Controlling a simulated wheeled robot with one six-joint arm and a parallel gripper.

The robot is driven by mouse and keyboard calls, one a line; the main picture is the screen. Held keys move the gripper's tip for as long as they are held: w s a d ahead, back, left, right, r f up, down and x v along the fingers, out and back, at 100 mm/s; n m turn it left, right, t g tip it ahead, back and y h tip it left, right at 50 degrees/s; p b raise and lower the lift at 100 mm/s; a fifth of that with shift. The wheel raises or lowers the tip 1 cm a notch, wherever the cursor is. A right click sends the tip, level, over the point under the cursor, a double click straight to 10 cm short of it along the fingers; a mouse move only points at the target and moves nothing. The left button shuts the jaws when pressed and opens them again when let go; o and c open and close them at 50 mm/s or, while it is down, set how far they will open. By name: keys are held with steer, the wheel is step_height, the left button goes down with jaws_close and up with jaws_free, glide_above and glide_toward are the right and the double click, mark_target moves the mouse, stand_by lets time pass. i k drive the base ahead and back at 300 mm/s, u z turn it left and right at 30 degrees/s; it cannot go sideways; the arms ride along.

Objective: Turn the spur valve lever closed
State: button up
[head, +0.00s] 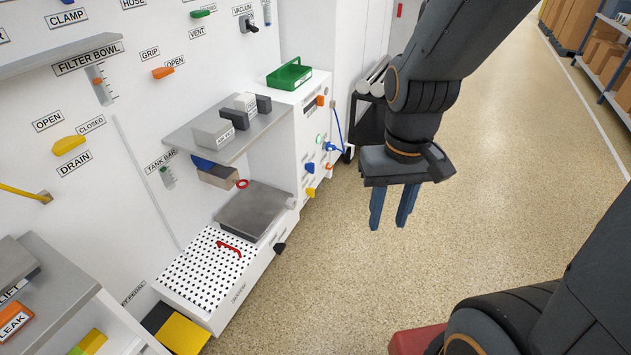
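I can read no label saying "spur", so I cannot tell which lever is the spur valve lever. A yellow lever (68,145) on the white wall sits by labels OPEN, CLOSED and DRAIN. An orange lever (163,72) sits beside GRIP and OPEN, and a green lever (200,13) is above VENT. A red handle (230,249) is at the perforated tray. A yellow bar (25,194) enters at the left edge. My gripper (391,210) points down over the floor, right of the panel, its two blue fingers apart and empty. It touches no lever.
A grey shelf (178,137) with grey blocks juts from the wall. The perforated drip tray (195,270) sticks out below it. A white cabinet (308,150) with colored knobs and a green bin (289,74) stands behind. Floor to the right is clear; shelving is at far right.

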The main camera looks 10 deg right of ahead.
mark_target(310, 167)
steer(key=u, duration=0.05)
steer(key=k, duration=0.6)
steer(key=z, duration=1.1)
steer(key=i, duration=1.4)
steer(key=u, duration=0.7)
steer(key=i, duration=0.6)
steer(key=u, duration=0.5)
